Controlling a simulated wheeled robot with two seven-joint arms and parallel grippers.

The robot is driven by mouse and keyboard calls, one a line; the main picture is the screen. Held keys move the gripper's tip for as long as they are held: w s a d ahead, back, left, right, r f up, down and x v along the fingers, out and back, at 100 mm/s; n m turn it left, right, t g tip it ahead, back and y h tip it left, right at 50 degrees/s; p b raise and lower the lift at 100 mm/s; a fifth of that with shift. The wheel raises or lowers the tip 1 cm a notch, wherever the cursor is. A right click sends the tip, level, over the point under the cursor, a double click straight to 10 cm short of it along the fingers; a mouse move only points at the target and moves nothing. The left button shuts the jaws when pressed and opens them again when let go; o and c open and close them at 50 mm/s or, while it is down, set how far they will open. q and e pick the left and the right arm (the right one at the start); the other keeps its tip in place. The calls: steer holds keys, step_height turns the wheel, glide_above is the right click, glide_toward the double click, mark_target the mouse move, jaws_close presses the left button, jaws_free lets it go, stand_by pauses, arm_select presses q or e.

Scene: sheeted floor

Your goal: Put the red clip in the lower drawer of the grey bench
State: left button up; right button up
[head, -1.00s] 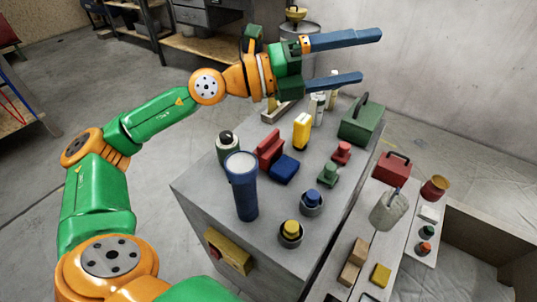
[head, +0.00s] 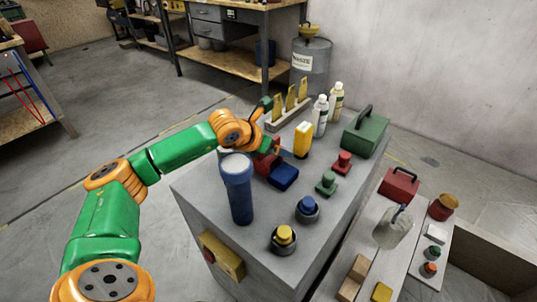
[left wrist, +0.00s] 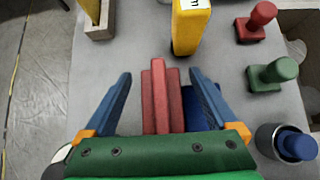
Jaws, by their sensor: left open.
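The red clip (head: 265,164) stands on the grey block top in front of me, against a blue block (head: 284,177). In the left wrist view the red clip (left wrist: 160,98) lies between the two blue fingers of my left gripper (left wrist: 161,74). The gripper is open, with a gap on either side of the clip. In the head view the wrist partly hides the clip. The grey bench (head: 234,15) stands at the back, with an upper drawer and a lower drawer (head: 208,30) that look shut. My right gripper is out of view.
A blue flashlight (head: 238,190) stands near the clip, and a yellow block (head: 302,140) stands beyond it. A green toolbox (head: 365,132), bottles (head: 320,116) and several coloured knobs share the top. Open floor (head: 120,105) lies to the left.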

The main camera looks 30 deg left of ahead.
arm_select(q)
steer(key=shift+r, duration=0.1)
jaws_close()
